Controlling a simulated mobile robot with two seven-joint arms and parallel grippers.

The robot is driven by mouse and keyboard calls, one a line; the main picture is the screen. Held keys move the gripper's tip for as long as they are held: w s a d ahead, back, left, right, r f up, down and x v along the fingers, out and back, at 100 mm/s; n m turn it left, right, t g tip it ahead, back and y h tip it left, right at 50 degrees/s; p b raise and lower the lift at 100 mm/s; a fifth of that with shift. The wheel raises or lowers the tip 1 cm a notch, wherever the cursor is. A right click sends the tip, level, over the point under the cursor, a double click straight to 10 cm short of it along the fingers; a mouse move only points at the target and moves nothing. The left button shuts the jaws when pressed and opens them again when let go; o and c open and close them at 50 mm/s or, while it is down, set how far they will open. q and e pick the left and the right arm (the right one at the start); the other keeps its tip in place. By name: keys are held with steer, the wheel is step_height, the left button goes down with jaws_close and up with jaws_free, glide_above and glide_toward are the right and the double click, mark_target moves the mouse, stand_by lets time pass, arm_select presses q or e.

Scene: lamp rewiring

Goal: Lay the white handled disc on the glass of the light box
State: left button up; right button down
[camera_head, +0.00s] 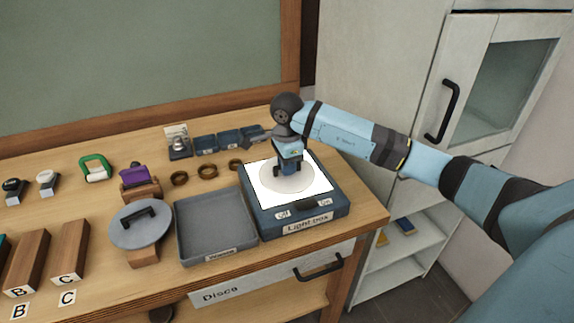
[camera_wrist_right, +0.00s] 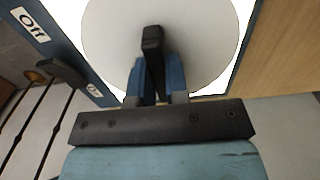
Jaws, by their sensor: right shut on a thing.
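The white handled disc (camera_head: 273,184) is over the bright glass of the light box (camera_head: 318,188) in the head view. Whether it touches the glass or hangs just above it, I cannot tell. My right gripper (camera_head: 288,168) is above the disc, shut on its dark handle. In the right wrist view, the blue fingers of my right gripper (camera_wrist_right: 158,88) hold the black handle (camera_wrist_right: 152,40) of the white disc (camera_wrist_right: 205,35), and lit glass shows around the disc's edge. My left gripper is not in view.
A grey tray (camera_head: 205,262) stands left of the light box. A grey handled disc (camera_head: 128,235) rests on a wooden stand beside it. Several dark rings (camera_head: 207,171) lie behind. A cabinet (camera_head: 400,60) stands to the right.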

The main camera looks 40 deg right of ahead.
steer(key=shift+f, duration=0.3)
stand_by(0.6)
steer(key=c, duration=0.6)
jaws_free()
steer(key=shift+o, duration=0.2)
steer(key=shift+r, duration=0.15)
steer(key=shift+r, duration=0.45)
steer(key=shift+r+p, duration=1.2)
steer(key=shift+r, duration=0.85)
steer(key=shift+r+p, duration=0.7)
steer(key=shift+r, duration=0.7)
